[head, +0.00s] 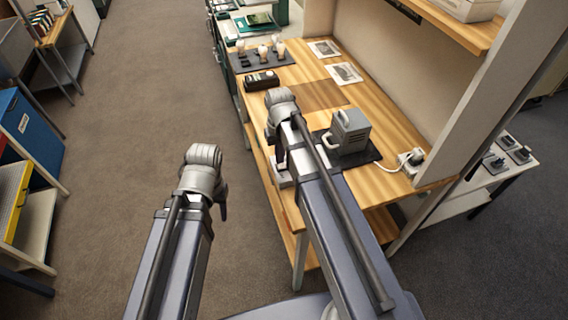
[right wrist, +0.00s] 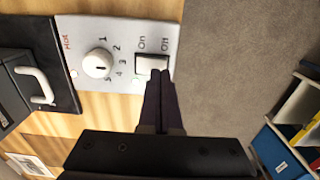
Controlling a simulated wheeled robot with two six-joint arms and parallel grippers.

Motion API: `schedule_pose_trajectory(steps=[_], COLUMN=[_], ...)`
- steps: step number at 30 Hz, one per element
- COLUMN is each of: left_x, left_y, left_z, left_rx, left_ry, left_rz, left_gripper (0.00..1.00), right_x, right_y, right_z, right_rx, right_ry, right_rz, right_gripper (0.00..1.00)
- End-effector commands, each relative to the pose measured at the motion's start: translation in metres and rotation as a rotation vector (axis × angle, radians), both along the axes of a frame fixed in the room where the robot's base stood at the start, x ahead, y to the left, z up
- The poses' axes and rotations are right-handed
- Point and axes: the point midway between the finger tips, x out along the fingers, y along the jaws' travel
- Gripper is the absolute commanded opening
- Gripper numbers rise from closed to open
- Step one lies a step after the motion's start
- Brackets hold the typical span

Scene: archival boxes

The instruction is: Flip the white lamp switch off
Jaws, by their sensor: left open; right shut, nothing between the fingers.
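A white rocker switch (right wrist: 151,64) sits on a light grey panel (right wrist: 118,30) in the right wrist view, between the labels On and Off. My right gripper (right wrist: 160,74) is shut and empty. Its dark fingertips are at the Off side of the switch and overlap its lower right edge; I cannot tell whether they touch it. In the head view the panel (head: 282,180) is mostly hidden behind my right arm, and my right gripper (head: 281,158) points down over it. My left gripper (head: 223,208) is open, over the floor left of the bench.
A white knob (right wrist: 97,64) with numbers sits beside the switch, near a red Hot label. A grey handled box (head: 348,131) stands on a dark mat (head: 372,152). A power outlet (head: 411,160) with a white cord is at right. The floor left of the bench is clear.

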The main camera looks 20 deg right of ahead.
Motion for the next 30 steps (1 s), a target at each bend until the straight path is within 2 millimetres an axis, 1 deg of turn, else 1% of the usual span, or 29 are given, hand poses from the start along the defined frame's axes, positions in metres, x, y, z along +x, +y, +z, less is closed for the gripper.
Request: schedule_pose_trajectory(steps=[30], left_x=[0.0], left_y=[0.0], left_z=[-0.015], left_rx=[0.0], left_ry=[0.0], left_rz=[0.0], left_gripper=[0.5], right_x=[0.0], right_y=[0.0], right_z=[-0.015], right_rx=[0.0], right_ry=[0.0], right_rz=[0.0], right_gripper=[0.0])
